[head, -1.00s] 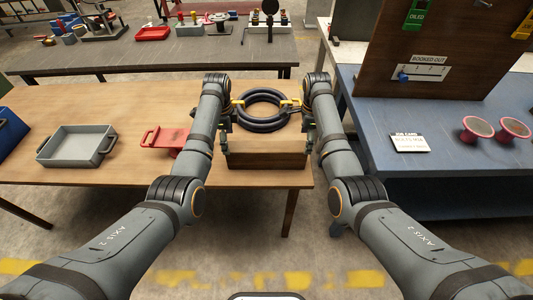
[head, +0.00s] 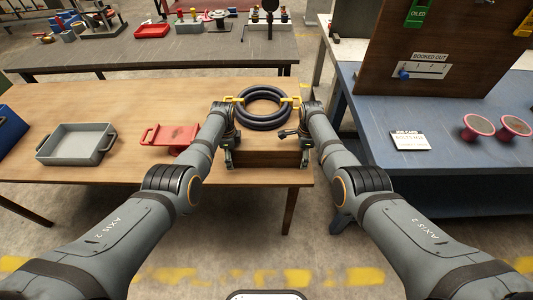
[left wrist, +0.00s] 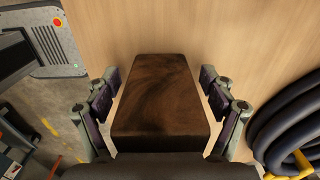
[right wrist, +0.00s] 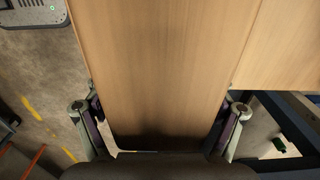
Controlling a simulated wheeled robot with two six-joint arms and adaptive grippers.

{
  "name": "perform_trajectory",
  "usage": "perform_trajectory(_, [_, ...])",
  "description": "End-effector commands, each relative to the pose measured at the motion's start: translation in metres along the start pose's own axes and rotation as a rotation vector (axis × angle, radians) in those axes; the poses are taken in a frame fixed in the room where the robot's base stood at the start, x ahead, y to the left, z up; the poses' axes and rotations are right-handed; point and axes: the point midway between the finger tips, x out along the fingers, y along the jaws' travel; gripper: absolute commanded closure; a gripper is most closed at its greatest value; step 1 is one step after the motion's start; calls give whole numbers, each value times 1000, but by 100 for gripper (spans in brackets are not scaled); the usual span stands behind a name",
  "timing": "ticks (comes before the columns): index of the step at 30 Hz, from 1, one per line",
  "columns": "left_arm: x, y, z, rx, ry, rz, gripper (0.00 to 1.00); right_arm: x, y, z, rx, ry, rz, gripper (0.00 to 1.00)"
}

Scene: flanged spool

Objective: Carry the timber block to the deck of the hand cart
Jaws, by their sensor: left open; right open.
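The brown timber block (head: 268,158) lies near the front right of the wooden table. My left gripper (head: 229,150) is open at its left end, and my right gripper (head: 298,148) is open at its right end. In the left wrist view the dark block (left wrist: 158,100) shows between the spread fingers, with gaps at both sides. In the right wrist view a light wood surface fills the space between the open fingers (right wrist: 160,120); I cannot tell whether it is block or table. The red hand cart (head: 170,140) stands left of my left arm, its right side partly hidden.
A dark hose coil (head: 264,120) with yellow parts lies just behind the block. A grey tray (head: 101,157) and a blue bin (head: 8,128) stand to the left. A blue bench (head: 440,180) with red spools (head: 477,127) is on the right. Bare table lies behind the cart.

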Motion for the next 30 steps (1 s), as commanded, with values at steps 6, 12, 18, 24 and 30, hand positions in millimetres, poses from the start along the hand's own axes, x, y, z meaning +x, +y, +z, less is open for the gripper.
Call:
perform_trajectory(6, [0,0,0,0,0,0,29,0,0,0,0,0,0,29])
perform_trajectory(12, [0,0,0,0,0,0,56,0,0,0,0,0,0,56])
perform_trajectory(18, [0,0,0,0,0,0,84,0,0,0,0,0,1,84])
perform_trajectory(24, [0,0,0,0,0,0,96,0,0,0,0,0,1,99])
perform_trajectory(30, [-3,-1,0,0,0,-2,96,-4,-1,0,0,0,-2,99])
